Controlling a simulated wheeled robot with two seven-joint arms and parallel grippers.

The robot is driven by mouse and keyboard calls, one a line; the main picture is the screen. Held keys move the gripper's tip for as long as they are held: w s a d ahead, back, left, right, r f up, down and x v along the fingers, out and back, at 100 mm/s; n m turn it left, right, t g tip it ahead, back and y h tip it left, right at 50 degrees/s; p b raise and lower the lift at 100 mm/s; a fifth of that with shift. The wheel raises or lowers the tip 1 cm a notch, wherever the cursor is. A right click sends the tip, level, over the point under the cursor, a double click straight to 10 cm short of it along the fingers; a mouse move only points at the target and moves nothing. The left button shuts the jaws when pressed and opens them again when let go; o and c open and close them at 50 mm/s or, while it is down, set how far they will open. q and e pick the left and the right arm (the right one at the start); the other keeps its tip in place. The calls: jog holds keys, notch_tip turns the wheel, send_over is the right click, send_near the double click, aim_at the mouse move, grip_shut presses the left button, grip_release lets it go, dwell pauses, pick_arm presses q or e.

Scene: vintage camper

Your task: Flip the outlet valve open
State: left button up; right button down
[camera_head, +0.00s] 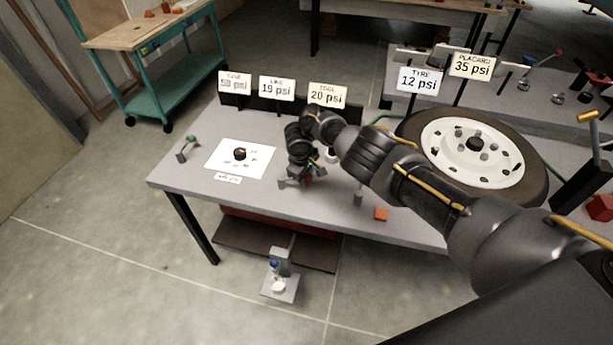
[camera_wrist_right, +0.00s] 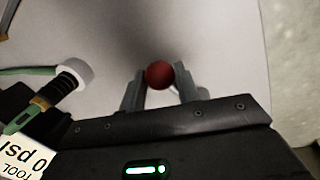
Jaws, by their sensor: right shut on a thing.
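My right gripper (camera_head: 305,181) points down over the grey workbench, in front of the "TOOL 20 psi" sign. In the right wrist view, my right gripper (camera_wrist_right: 160,90) is shut on a round red knob (camera_wrist_right: 159,74), which sits between the two fingertips. A speck of the red knob (camera_head: 310,181) also shows beside the gripper in the head view. The knob seems to top the outlet valve, but its lever and body are hidden, so its angle cannot be told. My left gripper is not in view.
A wheel with a tyre (camera_head: 419,133) lies on the bench at right. A hose fitting (camera_wrist_right: 52,92) is beside the gripper.

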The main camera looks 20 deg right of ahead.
jog(key=c, duration=1)
grip_release()
jog(key=shift+w+a, duration=0.1)
jog(key=shift+c, duration=0.2)
jog(key=shift+r, duration=0.35)
notch_tip(320, 180, up, 10)
jog(key=s+a+p, duration=0.1)
jog(key=p, duration=0.2)
jog(key=shift+s+a, duration=0.15)
jog(key=shift+a, duration=0.2)
